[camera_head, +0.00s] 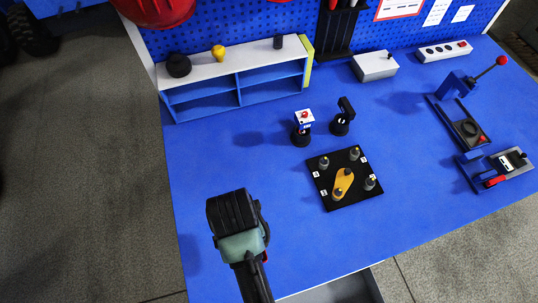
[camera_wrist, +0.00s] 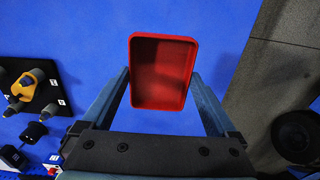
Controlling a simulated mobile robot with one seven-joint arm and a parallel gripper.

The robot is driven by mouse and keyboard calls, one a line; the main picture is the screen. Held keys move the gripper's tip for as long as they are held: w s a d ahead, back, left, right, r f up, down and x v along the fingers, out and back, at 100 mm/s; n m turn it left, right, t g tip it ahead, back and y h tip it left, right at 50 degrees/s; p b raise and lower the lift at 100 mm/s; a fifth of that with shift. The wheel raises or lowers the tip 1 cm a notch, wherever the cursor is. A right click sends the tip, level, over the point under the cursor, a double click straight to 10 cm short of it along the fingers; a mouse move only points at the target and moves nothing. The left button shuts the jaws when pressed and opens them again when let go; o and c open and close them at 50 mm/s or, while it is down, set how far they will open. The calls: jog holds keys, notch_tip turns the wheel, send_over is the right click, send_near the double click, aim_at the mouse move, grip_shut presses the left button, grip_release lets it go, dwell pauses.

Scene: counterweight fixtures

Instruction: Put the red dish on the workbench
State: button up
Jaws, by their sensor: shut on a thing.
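The red dish (camera_wrist: 163,75) is a rectangular tray with rounded corners and a raised rim. In the wrist view it sits between the two fingers of my gripper (camera_wrist: 162,82), which is shut on it; it looks empty. The blue workbench (camera_head: 230,165) shows below it in the wrist view (camera_wrist: 215,35). In the head view my gripper (camera_head: 240,235) is over the left front part of the bench, and my own arm hides most of the dish. I cannot tell how high the dish is above the bench.
A black board (camera_head: 330,203) with a yellow part and several pegs lies mid-bench. Two small black-based devices (camera_head: 302,128) stand behind it. A grey-topped shelf (camera_head: 215,65) is at the back left, and a toggle clamp (camera_head: 465,125) at the right. The left front surface is clear.

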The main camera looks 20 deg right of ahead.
jog(key=shift+a+f, duration=0.1)
jog(key=shift+f, duration=0.1)
notch_tip(320, 180, down, 10)
jog(key=shift+r, duration=0.25)
